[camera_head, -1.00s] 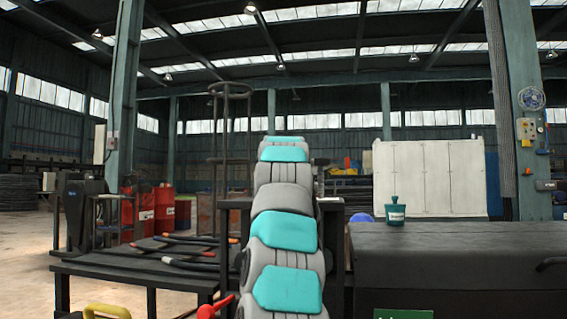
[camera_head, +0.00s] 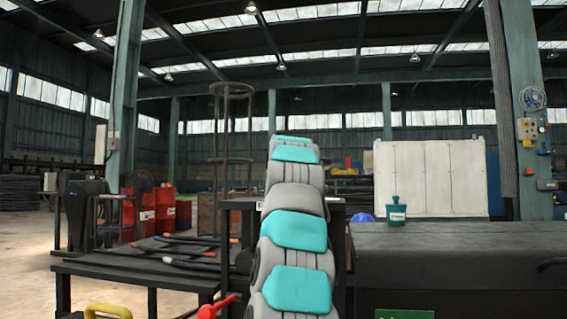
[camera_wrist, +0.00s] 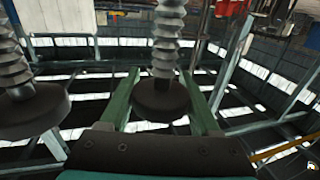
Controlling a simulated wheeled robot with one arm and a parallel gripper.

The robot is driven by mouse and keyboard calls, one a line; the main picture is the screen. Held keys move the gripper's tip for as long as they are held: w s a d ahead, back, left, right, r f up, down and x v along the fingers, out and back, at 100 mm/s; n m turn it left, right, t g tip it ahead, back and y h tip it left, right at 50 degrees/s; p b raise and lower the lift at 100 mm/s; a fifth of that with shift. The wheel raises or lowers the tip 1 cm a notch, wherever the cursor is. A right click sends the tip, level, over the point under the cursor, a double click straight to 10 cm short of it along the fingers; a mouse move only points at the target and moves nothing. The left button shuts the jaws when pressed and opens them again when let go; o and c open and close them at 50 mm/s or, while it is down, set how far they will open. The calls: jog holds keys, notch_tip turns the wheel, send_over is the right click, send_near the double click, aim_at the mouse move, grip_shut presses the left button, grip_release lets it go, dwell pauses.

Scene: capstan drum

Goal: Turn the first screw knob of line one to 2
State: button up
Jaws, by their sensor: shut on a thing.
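In the wrist view a dark round screw knob (camera_wrist: 160,102) sits at the end of a pale ribbed column. The two green fingers of my gripper (camera_wrist: 160,76) stand on either side of it, and my gripper is shut on this knob. A second dark knob (camera_wrist: 34,112) on a similar ribbed column is at the left, outside the fingers. I cannot read any scale or number on either knob. In the head view my own arm covers the middle, and my gripper and the knobs are hidden behind it.
A dark bench (camera_head: 160,262) with several rods is at the left, with red drums (camera_head: 164,208) behind it. A dark box-like unit (camera_head: 460,250) carrying a teal canister (camera_head: 396,211) fills the right. A white cabinet (camera_head: 430,178) stands behind.

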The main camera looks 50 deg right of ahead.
jog(key=shift+f, duration=0.15)
jog(key=o, duration=1.4)
jog(key=shift+c, duration=0.2)
jog(key=shift+b+v, duration=0.6)
jog(key=shift+v, duration=0.65)
jog(key=v, duration=0.5)
jog(key=shift+s+a+b, duration=0.15)
jog(key=shift+b, duration=0.15)
